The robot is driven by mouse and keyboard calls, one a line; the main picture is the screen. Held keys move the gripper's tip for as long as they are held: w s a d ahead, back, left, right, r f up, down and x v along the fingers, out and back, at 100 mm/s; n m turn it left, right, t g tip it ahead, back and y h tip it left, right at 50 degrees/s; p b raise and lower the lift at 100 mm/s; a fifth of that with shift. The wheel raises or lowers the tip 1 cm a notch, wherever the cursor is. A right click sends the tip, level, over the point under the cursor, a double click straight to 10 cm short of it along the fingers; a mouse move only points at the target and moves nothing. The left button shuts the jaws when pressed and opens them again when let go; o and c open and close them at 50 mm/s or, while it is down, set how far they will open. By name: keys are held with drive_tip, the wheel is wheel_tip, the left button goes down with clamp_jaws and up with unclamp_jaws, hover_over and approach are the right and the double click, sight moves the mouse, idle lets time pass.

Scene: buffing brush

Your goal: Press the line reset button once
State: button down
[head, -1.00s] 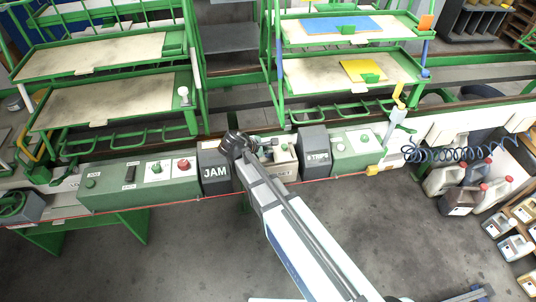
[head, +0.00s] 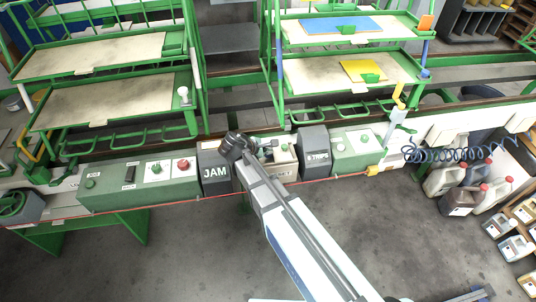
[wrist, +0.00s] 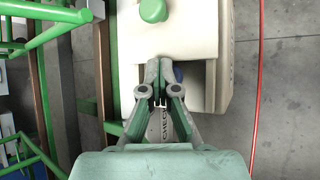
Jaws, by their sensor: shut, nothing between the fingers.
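My gripper (head: 270,144) is shut and empty over the console, between the JAM housing (head: 214,172) and the STRIPS housing (head: 316,157); my arm partly hides this spot. In the wrist view, its closed fingers (wrist: 160,94) point at a cream box (wrist: 196,30) with a round green button (wrist: 153,10) on top. The button is apart from and beyond the fingertips. A label reading roughly CHECK lies partly hidden below the fingers. The box also shows in the head view (head: 284,159). I cannot read which button is the line reset.
The left console has a green button (head: 156,168), a red button (head: 183,164) and a black switch (head: 129,175). The right console (head: 357,150) carries green buttons. Green racks (head: 348,72) stand behind. A red line (wrist: 258,90) runs along the front edge; floor in front is open.

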drive_tip(key=shift+f, duration=0.45)
drive_tip(key=shift+r, duration=0.15)
idle(0.4)
drive_tip(key=shift+w+r+p, duration=0.1)
drive_tip(key=shift+r+p, duration=0.45)
drive_tip(key=shift+r, duration=0.45)
drive_tip(key=shift+r, duration=0.1)
drive_tip(key=shift+r+p, duration=1.65)
drive_tip(key=shift+r, duration=0.8)
